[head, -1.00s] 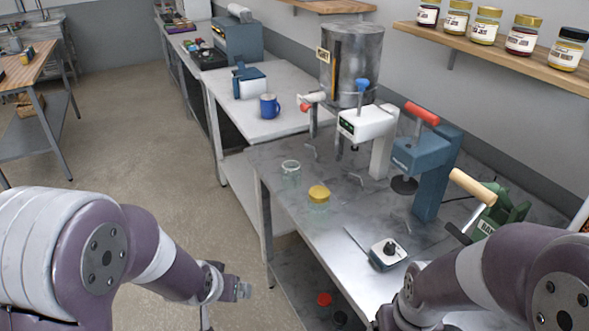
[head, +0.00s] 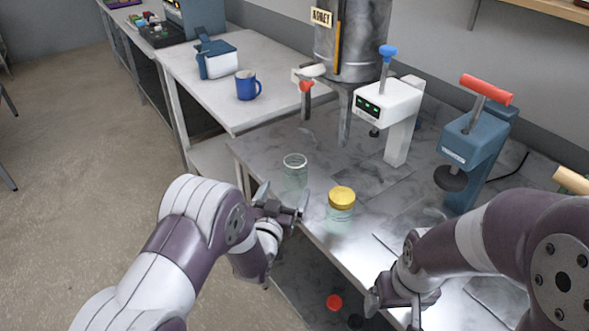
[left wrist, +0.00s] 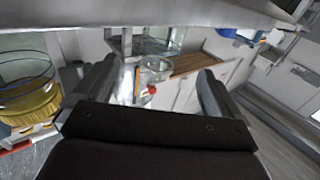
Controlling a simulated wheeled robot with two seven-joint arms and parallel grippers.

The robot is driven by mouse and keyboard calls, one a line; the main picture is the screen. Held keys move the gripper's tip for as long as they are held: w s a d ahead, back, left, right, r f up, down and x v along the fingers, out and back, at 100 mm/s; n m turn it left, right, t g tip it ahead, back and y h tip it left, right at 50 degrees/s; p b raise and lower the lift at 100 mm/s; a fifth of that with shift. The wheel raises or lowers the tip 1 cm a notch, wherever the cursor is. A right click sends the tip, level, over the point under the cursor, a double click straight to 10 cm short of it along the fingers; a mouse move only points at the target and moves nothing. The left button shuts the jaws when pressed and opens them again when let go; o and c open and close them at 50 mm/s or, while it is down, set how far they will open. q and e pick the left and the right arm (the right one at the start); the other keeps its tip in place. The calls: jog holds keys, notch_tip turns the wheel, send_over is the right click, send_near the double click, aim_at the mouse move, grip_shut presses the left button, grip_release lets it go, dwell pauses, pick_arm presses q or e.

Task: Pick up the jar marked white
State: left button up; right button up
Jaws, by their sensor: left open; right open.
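An open, empty-looking glass jar (head: 295,172) stands on the steel table near its left edge. A glass jar with a yellow lid (head: 341,205) stands in front of it to the right. I cannot read a "white" mark on either. My left gripper (head: 283,200) is open and empty at the table's left edge, just in front of the open jar and left of the yellow-lidded one. Its parted fingers (left wrist: 155,90) also show in the left wrist view. My right gripper (head: 393,306) is open, low near the table's front edge.
A white press (head: 388,105) and a blue press (head: 470,150) stand behind the jars. A honey tank (head: 350,45) stands at the back. A blue mug (head: 247,86) is on the farther table. A red lid (head: 334,302) lies on the lower shelf.

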aim_at(292, 176)
pick_arm(q)
jog(key=p+x, duration=0.1)
jog(key=x, duration=0.7)
jog(key=shift+s+r, duration=0.15)
jog(key=shift+r, duration=0.05)
jog(key=c, duration=1.3)
